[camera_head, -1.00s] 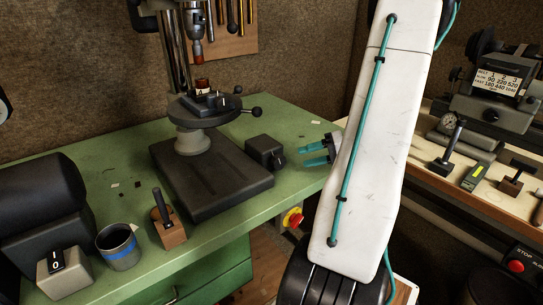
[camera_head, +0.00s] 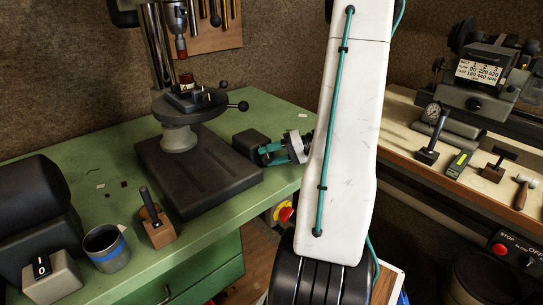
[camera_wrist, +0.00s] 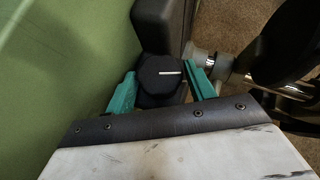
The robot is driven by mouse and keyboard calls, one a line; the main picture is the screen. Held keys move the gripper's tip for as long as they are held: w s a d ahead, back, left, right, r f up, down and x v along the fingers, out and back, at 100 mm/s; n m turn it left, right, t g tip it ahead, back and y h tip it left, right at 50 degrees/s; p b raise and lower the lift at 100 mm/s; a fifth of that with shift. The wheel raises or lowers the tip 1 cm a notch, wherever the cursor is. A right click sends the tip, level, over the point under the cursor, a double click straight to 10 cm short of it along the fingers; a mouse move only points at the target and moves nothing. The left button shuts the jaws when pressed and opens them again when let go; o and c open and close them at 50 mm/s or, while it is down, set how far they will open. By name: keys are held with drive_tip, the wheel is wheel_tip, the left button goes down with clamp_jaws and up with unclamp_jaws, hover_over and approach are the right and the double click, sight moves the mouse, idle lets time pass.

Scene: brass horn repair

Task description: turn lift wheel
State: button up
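A dark box (camera_head: 249,141) stands on the green bench beside the drill press base. In the wrist view a black faceted knob (camera_wrist: 160,76) with a white line faces me; it appears to be the wheel on this box. My gripper (camera_head: 264,154) is at the box's right side, and its teal fingers also show in the wrist view (camera_wrist: 162,66). The fingers are open, one on each side of the knob. A gap shows at the left finger; whether the right one touches is unclear. In the head view the knob is mostly hidden by the fingers.
The drill press (camera_head: 180,138) with its round table and ball-ended handles stands close left of the box. A mug (camera_head: 106,250) and a wooden block with a black handle (camera_head: 158,231) are at the bench front. A red stop button (camera_head: 286,214) sits below the bench edge.

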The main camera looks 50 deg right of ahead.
drive_tip(key=c, duration=0.6)
drive_tip(key=shift+o, duration=0.2)
drive_tip(key=shift+f+m+t+y, duration=0.1)
drive_tip(key=shift+m+t+y, duration=0.3)
drive_tip(key=o, duration=0.7)
drive_tip(key=shift+s+d, duration=0.1)
drive_tip(key=r, duration=0.2)
hover_over(296, 169)
drive_tip(key=shift+d+f, duration=0.1)
